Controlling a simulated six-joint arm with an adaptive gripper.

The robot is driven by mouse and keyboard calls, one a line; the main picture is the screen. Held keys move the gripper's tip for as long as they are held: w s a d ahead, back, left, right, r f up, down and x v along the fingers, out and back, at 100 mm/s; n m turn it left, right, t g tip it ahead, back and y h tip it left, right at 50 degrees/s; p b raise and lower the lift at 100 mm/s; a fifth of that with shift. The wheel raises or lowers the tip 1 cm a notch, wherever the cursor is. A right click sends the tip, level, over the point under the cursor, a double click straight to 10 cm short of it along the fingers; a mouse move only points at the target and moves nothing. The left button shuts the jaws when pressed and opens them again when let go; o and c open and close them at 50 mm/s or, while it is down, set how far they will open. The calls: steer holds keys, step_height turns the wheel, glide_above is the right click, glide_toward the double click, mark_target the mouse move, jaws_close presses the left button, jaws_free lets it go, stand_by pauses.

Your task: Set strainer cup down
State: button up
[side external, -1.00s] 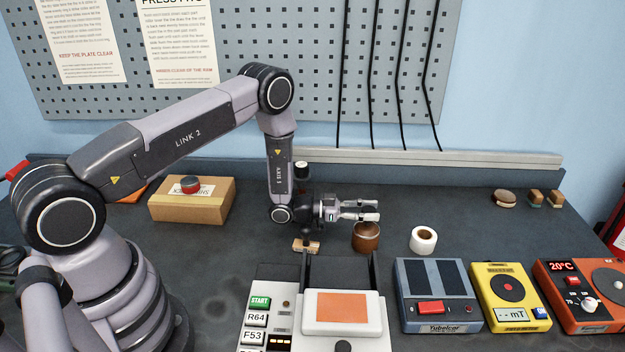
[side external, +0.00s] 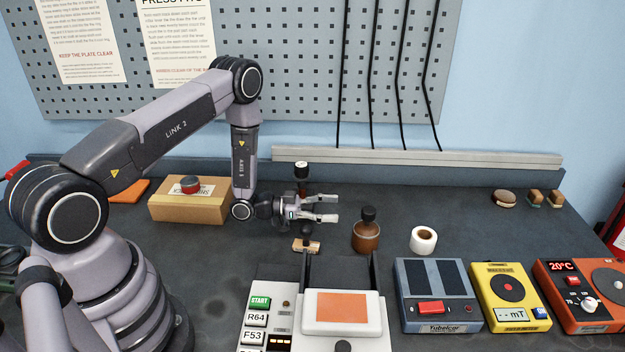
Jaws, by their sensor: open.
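A brown cup (side external: 366,238) stands upright on the dark bench, right of centre, behind the white device with the orange plate. A dark knob-like piece (side external: 368,214) shows at its top. I cannot tell which of these is the strainer cup. My gripper (side external: 338,207) points right, to the left of the dark piece and a little apart from it. Its two fingers are spread, with nothing between them.
A small wooden block with a dark knob (side external: 306,245) lies below my gripper. A white-capped dark bottle (side external: 301,172) stands behind it. The white device (side external: 341,340) and instruments fill the front. A cardboard box (side external: 170,208) is at left.

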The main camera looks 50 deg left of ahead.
steer(key=w+a+r+g+y, duration=0.1)
steer(key=w+a+r+y, duration=0.1)
steer(key=a+r+y, duration=0.3)
steer(key=w+a+r+y, duration=0.1)
steer(key=w+r+y, duration=0.1)
steer(key=r, duration=0.5)
steer(key=s+a+r+n+g+y, duration=0.1)
steer(key=s+r+y, duration=0.15)
steer(key=r, duration=0.35)
steer(key=s+a+r+n+y, duration=0.2)
steer(key=r+y, duration=0.1)
steer(key=r, duration=0.4)
steer(key=s+d+r+n+g+y, duration=0.1)
steer(key=s+r+n, duration=0.1)
steer(key=s+r, duration=0.35)
steer(key=s+r+n+g+y, duration=0.1)
steer(key=s+r+n+g, duration=0.1)
steer(key=s, duration=0.6)
steer(key=s+d+n+g+h, duration=0.1)
steer(key=s+d, duration=0.1)
steer(key=s, duration=0.6)
steer(key=s+d+n+g, duration=0.1)
steer(key=s+d, duration=0.1)
steer(key=s, duration=0.6)
steer(key=shift+s+d+f+h, duration=0.15)
steer(key=shift+d+f+h, duration=0.05)
steer(key=shift+d+h, duration=0.2)
